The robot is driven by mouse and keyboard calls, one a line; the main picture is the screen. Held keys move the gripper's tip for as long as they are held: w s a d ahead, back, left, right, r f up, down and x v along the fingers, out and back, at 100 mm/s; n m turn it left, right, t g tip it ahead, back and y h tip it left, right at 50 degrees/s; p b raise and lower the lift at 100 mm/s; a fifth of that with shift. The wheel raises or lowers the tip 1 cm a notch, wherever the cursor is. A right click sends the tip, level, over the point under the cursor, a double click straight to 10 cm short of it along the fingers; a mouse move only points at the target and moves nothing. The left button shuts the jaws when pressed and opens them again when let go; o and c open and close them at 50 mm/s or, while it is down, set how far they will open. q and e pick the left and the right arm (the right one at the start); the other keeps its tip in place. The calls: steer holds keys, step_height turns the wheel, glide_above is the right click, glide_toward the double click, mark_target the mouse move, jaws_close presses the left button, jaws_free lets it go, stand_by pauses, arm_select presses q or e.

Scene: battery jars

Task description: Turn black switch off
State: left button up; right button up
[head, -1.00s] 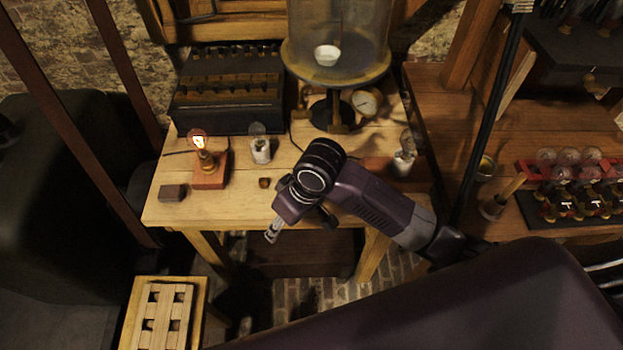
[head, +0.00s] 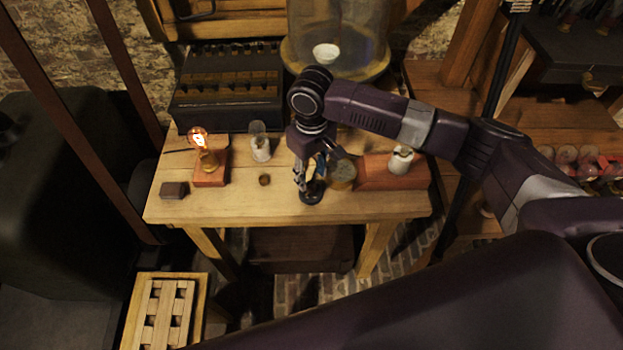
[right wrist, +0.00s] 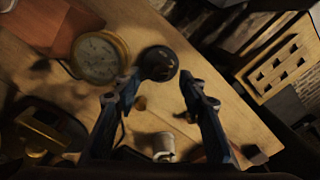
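The black switch, a small round dark piece (right wrist: 158,63), sits on the table between and just beyond my right fingertips in the right wrist view. In the head view its dark base (head: 314,192) shows beside the fingers, partly hidden by them. I cannot tell its lever position. My right gripper (right wrist: 158,92) is open, with fingers apart and nothing between them; it points down at the table in the head view (head: 300,186). My left gripper is not in view.
A brass-rimmed gauge (right wrist: 98,57) lies close beside the switch, next to a red block (head: 375,172). A lit bulb (head: 198,140) stands on a wooden base at left. The table's front strip is clear.

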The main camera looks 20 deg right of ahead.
mark_target(312, 185)
steer(key=shift+f, duration=1.7)
steer(key=shift+c, duration=0.2)
jaws_close()
